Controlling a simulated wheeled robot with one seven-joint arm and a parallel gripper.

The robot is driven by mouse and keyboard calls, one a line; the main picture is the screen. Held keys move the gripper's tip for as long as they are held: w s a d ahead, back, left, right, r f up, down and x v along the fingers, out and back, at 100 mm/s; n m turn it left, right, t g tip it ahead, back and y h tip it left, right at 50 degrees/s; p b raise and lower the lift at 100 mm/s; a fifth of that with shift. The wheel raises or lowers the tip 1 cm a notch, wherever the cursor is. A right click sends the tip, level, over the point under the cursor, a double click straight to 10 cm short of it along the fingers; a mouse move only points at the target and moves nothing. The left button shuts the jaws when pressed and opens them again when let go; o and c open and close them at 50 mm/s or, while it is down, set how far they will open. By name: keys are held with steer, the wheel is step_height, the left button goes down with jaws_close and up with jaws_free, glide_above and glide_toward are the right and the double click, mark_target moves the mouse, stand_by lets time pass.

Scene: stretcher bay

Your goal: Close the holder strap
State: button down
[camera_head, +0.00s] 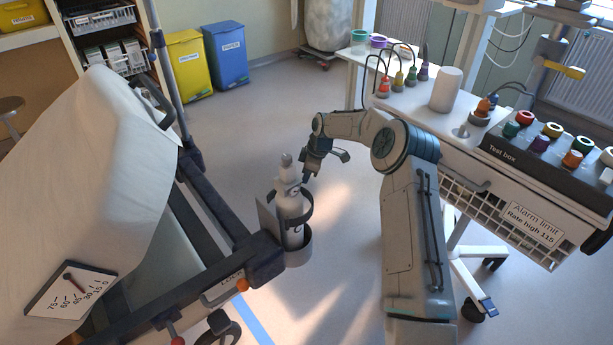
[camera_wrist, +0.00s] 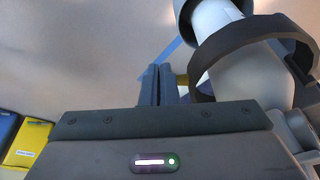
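A pale gas cylinder (camera_head: 290,206) stands upright in a holder (camera_head: 298,255) at the corner of the stretcher. A dark curved strap (camera_head: 306,212) arcs around the cylinder's right side, standing off from it. In the wrist view the strap (camera_wrist: 245,32) crosses in front of the white cylinder (camera_wrist: 240,72) at the upper right. I cannot tell where its free end meets the holder. My gripper (camera_head: 306,179) is just above and right of the strap. In the wrist view its two fingers (camera_wrist: 159,84) are together, left of the strap, with nothing seen between them.
The stretcher (camera_head: 100,160) with its dark frame fills the left. A white trolley (camera_head: 480,180) bearing a test box (camera_head: 540,150) stands at the right. Yellow (camera_head: 189,65) and blue (camera_head: 226,55) bins are at the back. Floor between stretcher and trolley is clear.

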steer(key=shift+a, duration=0.1)
steer(key=s+d+r+p, duration=0.1)
steer(key=d+r+p, duration=0.1)
steer(key=d+r, duration=0.7)
steer(key=s+a+r+m+h+p, duration=0.1)
steer(key=s+a+r+p, duration=0.1)
steer(key=s+r, duration=0.35)
steer(key=s+a+r+m+h+p, duration=0.1)
steer(key=s+a+r, duration=0.1)
steer(key=r, duration=0.6)
steer(key=s+d+r+m+t+h+p, duration=0.15)
steer(key=s+r+m+p, duration=0.3)
steer(key=s+r, duration=0.55)
steer(key=s+d+r+m+p, duration=0.25)
steer(key=s+r+m, duration=0.3)
steer(key=s, duration=0.85)
steer(key=s+m+p, duration=0.3)
steer(key=s, duration=0.8)
steer(key=shift+d+r+m+p, duration=0.15)
steer(key=shift+r+m+p, duration=0.2)
steer(key=shift+r, duration=0.1)
steer(key=shift+t, duration=0.25)
